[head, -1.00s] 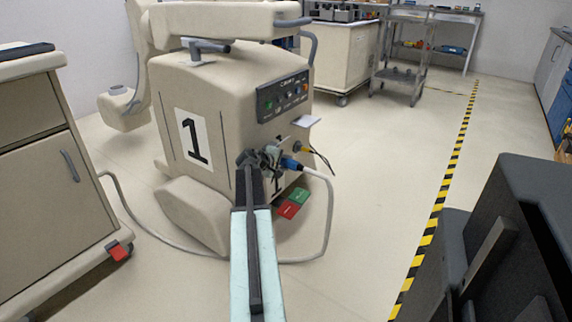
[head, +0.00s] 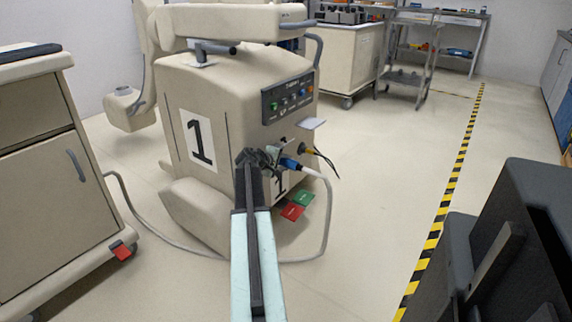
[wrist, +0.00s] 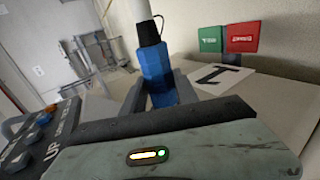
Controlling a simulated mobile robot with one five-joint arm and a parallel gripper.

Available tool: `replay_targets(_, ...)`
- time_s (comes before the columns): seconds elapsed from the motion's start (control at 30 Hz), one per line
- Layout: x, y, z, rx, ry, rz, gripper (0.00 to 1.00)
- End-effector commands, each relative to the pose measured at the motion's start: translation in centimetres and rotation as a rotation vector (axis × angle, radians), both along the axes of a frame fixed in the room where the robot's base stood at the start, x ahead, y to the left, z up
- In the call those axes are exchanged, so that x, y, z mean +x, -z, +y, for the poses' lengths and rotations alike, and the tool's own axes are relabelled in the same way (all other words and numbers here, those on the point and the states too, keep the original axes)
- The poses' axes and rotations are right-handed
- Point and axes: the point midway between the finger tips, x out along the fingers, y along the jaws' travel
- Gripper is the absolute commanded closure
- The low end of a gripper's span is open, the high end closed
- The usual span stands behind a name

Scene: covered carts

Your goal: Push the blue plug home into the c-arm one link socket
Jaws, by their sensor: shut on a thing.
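The blue plug (head: 290,163) with its white cable is at the socket side of the beige C-arm unit (head: 205,95), which is marked 1. In the wrist view the plug (wrist: 157,75) sits between the two fingers of my gripper (wrist: 159,92), which is shut on it. The head view shows my gripper (head: 268,157) close to the unit's side, low under the control panel. The link socket and the plug's front end are hidden, so I cannot tell how far in the plug is.
A control panel (head: 289,97) with coloured buttons is above the plug. Green (head: 303,197) and red (head: 292,211) tags are below. A beige cart (head: 45,170) stands left; open floor lies right, with a striped line (head: 447,190).

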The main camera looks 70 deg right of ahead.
Motion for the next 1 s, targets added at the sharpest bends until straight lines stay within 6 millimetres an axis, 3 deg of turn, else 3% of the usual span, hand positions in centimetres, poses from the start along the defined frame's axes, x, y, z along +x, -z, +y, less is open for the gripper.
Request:
replay_targets(0.6, 1.07, -0.04, -0.26, -0.001, -0.003, 0.000, 1.00)
replay_targets(0.63, 1.08, -0.04, -0.26, -0.001, -0.003, 0.000, 0.59)
replay_targets(0.7, 1.08, -0.04, -0.26, -0.001, -0.003, 0.000, 0.39)
replay_targets(1.0, 0.98, -0.03, -0.21, 0.000, -0.001, 0.000, 0.39)
